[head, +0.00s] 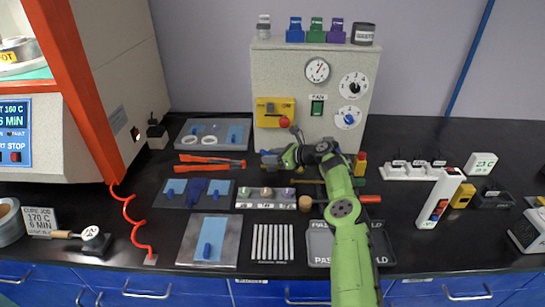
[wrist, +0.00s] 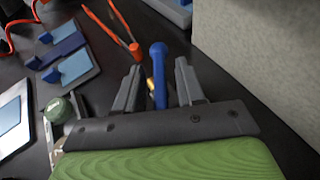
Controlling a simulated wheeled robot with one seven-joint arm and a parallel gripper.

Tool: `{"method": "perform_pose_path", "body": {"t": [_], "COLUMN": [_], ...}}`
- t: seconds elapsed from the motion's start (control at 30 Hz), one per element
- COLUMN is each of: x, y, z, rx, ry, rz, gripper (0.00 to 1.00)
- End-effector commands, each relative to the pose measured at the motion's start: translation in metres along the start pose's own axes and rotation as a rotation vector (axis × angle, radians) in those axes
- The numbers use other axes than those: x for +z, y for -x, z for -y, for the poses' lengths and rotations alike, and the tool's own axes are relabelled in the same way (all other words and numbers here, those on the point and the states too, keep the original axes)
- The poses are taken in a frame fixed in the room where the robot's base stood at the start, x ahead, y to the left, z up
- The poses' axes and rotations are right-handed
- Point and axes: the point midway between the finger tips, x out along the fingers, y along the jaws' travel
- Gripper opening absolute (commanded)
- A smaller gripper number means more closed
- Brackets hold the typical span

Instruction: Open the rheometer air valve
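A blue lever (wrist: 158,75) with a bit of brass beside it, seemingly the air valve handle, stands between my gripper's two grey fingers in the wrist view. My gripper (wrist: 159,66) is open, with a visible gap on each side of the lever. In the head view my gripper (head: 270,158) is low in front of the cream control box (head: 275,85), and I cannot make out the lever there. The rheometer (head: 112,75) is the large machine at the left, with an orange frame and a lit display.
Orange-handled tongs (head: 210,162) lie left of my gripper and show in the wrist view (wrist: 112,25). A block with several round pieces (head: 250,200) is in front. The box wall (wrist: 255,60) stands close on the right in the wrist view. Trays and tools crowd the bench.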

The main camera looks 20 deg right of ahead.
Motion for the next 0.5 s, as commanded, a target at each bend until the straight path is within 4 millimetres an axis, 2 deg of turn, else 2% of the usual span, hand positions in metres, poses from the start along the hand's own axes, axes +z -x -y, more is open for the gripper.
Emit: {"method": "perform_pose_path", "body": {"t": [0.13, 0.27, 0.37, 0.5], "x": [0.003, 0.004, 0.004, 0.004], "y": [0.006, 0.022, 0.044, 0.083], "z": [0.001, 0.002, 0.002, 0.001], "rx": [-0.001, -0.002, -0.003, -0.004], "ry": [0.003, 0.002, 0.001, 0.0], "rz": [0.002, 0.002, 0.002, 0.001], "gripper": [0.38, 0.38, 0.38, 0.38]}}
